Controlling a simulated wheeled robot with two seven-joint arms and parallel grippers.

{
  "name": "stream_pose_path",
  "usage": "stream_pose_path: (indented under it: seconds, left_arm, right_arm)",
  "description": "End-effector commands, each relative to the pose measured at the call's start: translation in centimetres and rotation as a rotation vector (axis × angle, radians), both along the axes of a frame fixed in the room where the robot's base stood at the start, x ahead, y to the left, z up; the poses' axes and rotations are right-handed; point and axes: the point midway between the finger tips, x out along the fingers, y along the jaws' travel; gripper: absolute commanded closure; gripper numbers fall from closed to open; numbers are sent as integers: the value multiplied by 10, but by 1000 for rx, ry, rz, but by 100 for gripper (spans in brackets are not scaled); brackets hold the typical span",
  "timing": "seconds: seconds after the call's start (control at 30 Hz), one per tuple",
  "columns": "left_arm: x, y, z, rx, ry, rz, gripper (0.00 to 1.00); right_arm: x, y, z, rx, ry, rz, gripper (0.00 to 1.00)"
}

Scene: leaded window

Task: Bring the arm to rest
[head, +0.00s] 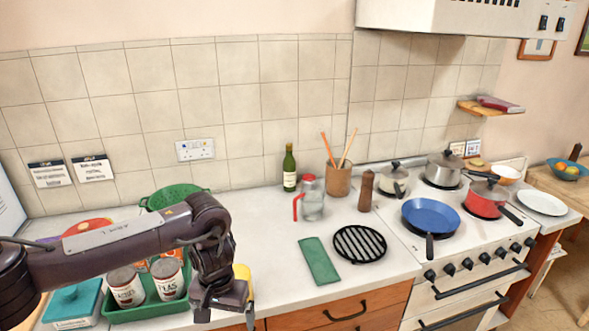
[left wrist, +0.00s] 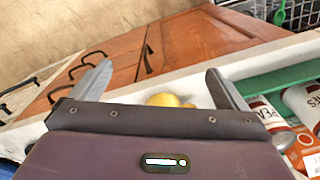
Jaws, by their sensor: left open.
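My left arm comes in from the left in the head view and crosses over the left part of the counter. My left gripper (head: 222,306) points down by the counter's front edge, just right of a green tray of cans. In the left wrist view the two fingers of the left gripper (left wrist: 160,85) are spread wide, with nothing held between them. A yellow item (left wrist: 168,100) shows beyond the gripper's edge; it also shows behind the gripper in the head view (head: 243,278), mostly hidden. My right gripper is in neither view.
The green tray (head: 150,312) holds cans, including one labelled peas (head: 167,279). A teal box (head: 73,303) stands left of it. Wooden drawers (head: 345,312) lie below. Counter between gripper and cloth is clear.

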Motion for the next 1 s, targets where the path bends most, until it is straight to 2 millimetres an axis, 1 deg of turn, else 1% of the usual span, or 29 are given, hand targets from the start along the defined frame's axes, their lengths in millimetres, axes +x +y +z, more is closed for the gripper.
stream_pose_path:
  seconds: [0.03, 0.13, 0.37, 0.47, 0.57, 0.77, 0.87, 0.97, 1.0]
  left_arm:
    - [0, 0, 0, 0, 0, 0, 5]
    - [0, -6, -5, -18, 2, -13, 5]
    - [2, -28, -20, -92, 1, -71, 5]
    - [3, -40, -28, -132, -2, -98, 5]
    - [4, -55, -38, -186, -8, -133, 5]
    - [8, -94, -65, -327, -36, -212, 5]
    - [10, -117, -84, -416, -66, -251, 5]
    - [13, -141, -108, -523, -114, -282, 5]
    - [14, -150, -121, -565, -141, -288, 5]
  right_arm:
    - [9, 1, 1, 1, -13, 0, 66]
    - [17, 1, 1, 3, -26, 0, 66]
    - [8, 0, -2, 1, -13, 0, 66]
    - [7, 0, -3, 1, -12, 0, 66]
    - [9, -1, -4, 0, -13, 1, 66]
    - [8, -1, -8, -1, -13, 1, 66]
    - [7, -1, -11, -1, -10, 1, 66]
    - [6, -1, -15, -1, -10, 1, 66]
    - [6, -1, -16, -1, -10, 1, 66]
